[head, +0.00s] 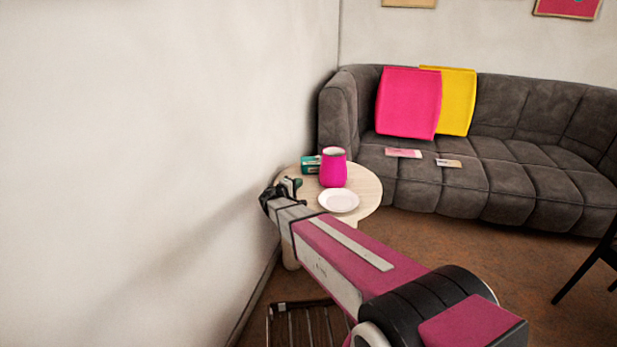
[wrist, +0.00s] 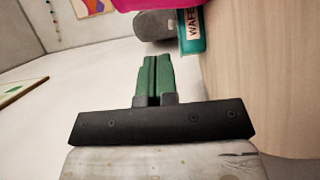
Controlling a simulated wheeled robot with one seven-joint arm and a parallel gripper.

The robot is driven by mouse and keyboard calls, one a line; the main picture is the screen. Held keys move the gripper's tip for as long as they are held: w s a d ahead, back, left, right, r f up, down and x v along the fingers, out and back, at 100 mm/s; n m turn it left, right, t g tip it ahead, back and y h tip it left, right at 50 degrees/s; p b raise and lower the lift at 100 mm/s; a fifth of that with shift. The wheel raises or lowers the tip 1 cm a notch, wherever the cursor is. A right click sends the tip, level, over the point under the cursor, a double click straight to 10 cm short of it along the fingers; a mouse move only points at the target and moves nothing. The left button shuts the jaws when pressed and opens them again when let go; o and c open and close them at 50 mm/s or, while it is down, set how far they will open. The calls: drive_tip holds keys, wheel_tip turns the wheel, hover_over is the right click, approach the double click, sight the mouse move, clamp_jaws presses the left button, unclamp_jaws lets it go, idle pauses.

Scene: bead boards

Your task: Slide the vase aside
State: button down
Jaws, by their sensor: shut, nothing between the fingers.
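The vase (head: 333,169) is bright pink with a pale rim and stands upright on a small round wooden table (head: 370,190). In the wrist view only a strip of pink (wrist: 150,4), apparently the vase, shows at the top edge. My gripper (head: 293,185) is at the table's left side, to the left of the vase and apart from it. In the wrist view its green fingers (wrist: 155,76) are pressed together with nothing between them, beside the table edge.
A teal wafer box (head: 311,165) stands just left of the vase; its lettering shows in the wrist view (wrist: 190,30). A white plate (head: 339,201) lies in front of the vase. A wall (head: 150,150) is close on the left. A grey sofa (head: 530,190) stands behind.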

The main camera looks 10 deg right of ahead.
sight(344, 171)
drive_tip(key=x, duration=0.9)
drive_tip(key=shift+f, duration=0.1)
drive_tip(key=d, duration=0.3)
drive_tip(key=shift+d, duration=0.65)
drive_tip(key=shift+d, duration=0.1)
drive_tip(key=d, duration=1.1)
drive_tip(key=shift+w, duration=0.1)
drive_tip(key=shift+a, duration=0.1)
